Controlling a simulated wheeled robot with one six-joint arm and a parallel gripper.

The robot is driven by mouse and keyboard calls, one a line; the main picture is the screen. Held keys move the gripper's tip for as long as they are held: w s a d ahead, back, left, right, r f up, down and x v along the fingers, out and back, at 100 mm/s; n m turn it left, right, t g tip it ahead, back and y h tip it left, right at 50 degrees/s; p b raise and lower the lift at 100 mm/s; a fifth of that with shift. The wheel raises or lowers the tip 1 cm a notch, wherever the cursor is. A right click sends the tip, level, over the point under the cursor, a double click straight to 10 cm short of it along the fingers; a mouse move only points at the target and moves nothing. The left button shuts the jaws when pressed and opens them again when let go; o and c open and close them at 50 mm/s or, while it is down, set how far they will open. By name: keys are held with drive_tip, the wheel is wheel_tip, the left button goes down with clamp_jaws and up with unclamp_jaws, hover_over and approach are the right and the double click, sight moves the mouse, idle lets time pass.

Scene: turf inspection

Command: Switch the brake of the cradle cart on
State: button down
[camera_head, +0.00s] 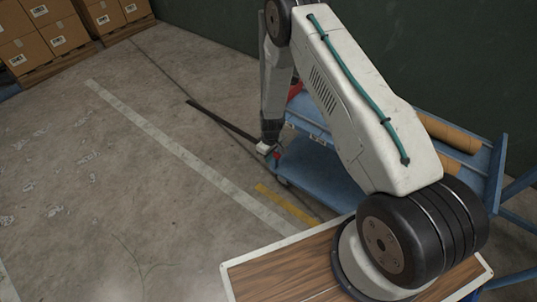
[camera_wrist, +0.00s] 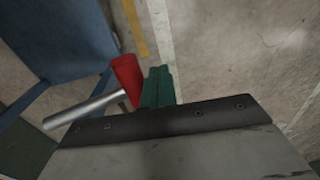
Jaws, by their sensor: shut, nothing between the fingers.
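The blue cradle cart (camera_head: 318,172) stands against the dark wall, partly hidden behind my arm. Its blue surface also shows at the upper left of the wrist view (camera_wrist: 60,35). A lever with a red grip (camera_wrist: 127,76) and a bare metal rod shows in the wrist view, the rod running down to the left. In the head view a small red spot (camera_head: 277,153) shows at the cart's near left end. My gripper (camera_head: 267,150) is there, with its green fingers (camera_wrist: 158,84) shut and empty, close to the right of the red grip. I cannot tell whether they touch.
Brown rolls (camera_head: 448,134) lie on the cart's upper part. Cardboard boxes (camera_head: 38,38) stand at the upper left. A wood-topped surface (camera_head: 285,279) is in front. The floor at left is clear.

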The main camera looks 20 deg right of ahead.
drive_tip(key=shift+w+d+f, duration=0.1)
drive_tip(key=shift+d+f, duration=0.05)
drive_tip(key=shift+f, duration=0.55)
drive_tip(key=shift+f, duration=0.1)
idle(0.4)
drive_tip(key=s+a+r, duration=0.6)
drive_tip(key=a+r, duration=0.1)
drive_tip(key=a, duration=0.3)
drive_tip(key=shift+s+a+r, duration=0.1)
